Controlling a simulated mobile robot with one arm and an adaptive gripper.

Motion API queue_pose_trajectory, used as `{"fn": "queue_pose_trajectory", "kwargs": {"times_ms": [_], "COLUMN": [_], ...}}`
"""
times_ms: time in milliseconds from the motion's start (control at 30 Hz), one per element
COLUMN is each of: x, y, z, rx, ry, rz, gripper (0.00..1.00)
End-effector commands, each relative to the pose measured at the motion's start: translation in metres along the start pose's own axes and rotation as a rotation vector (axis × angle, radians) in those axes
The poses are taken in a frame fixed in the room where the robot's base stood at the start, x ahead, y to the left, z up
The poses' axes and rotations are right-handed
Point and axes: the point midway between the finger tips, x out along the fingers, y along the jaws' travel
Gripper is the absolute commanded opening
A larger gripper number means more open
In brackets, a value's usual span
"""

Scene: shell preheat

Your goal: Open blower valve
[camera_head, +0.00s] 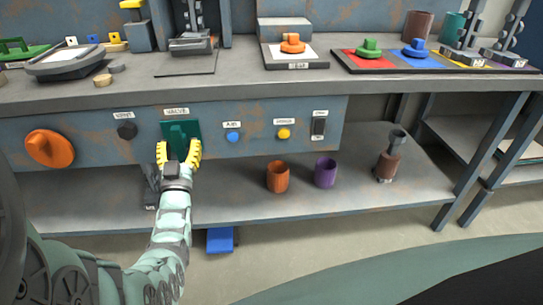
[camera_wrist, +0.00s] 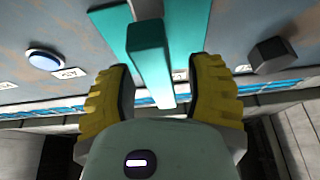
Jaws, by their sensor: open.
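The valve is a dark green plate with a teal lever (camera_head: 177,138) on the front panel, below a label that reads VALVE. In the wrist view the teal lever (camera_wrist: 150,60) comes down between my two yellow fingers. My gripper (camera_head: 179,153) is at the valve, with one finger on each side of the lever. The fingers are open, and gaps show between them and the lever in the wrist view (camera_wrist: 160,90). The gripper hides the lower part of the valve in the head view.
The panel also has an orange knob (camera_head: 50,148), a dark hexagonal knob (camera_head: 127,131), a blue button (camera_head: 233,137), a yellow button (camera_head: 284,133) and a switch (camera_head: 318,127). An orange cup (camera_head: 278,177) and a purple cup (camera_head: 326,172) stand on the lower shelf (camera_head: 330,197). The worktop (camera_head: 230,87) overhangs above.

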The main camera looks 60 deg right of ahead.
Motion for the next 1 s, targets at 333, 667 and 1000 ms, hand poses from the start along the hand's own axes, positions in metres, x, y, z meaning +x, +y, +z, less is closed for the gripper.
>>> {"fn": "queue_pose_trajectory", "kwargs": {"times_ms": [333,667,1000], "x": [-0.042,-0.102,-0.12], "y": [0.0,0.0,-0.001], "z": [0.002,0.002,0.0], "rx": [0.001,0.0,0.001], "ry": [-0.005,-0.007,0.0], "rz": [0.0,-0.002,-0.001], "gripper": [0.53,0.53,0.53]}}
